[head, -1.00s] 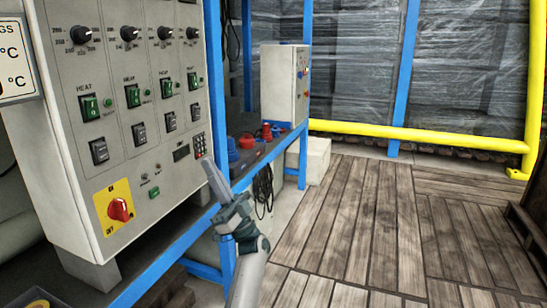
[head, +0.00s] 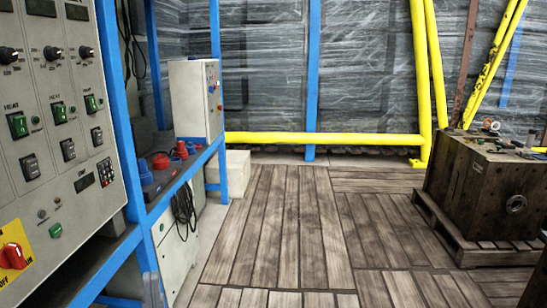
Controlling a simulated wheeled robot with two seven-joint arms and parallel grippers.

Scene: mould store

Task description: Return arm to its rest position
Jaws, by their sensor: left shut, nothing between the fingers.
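My left gripper (head: 152,289) shows only as a pale grey fingertip at the bottom edge, left of centre, in front of the blue bench frame. It is shut and holds nothing. The rest of my left arm is below the picture. The grey control panel (head: 80,205) stands at the left, with black knobs, green switches, a small keypad (head: 105,172) and a red rotary switch (head: 14,256) on a yellow plate. The gripper is apart from the panel, below and right of it. My right gripper is not in view.
A blue bench (head: 205,158) with red and blue connectors and a hanging black cable (head: 184,215) runs along the left. A white box (head: 196,100) stands at its far end. A dark block (head: 492,192) sits on a pallet at the right. The plank floor (head: 290,225) between is clear.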

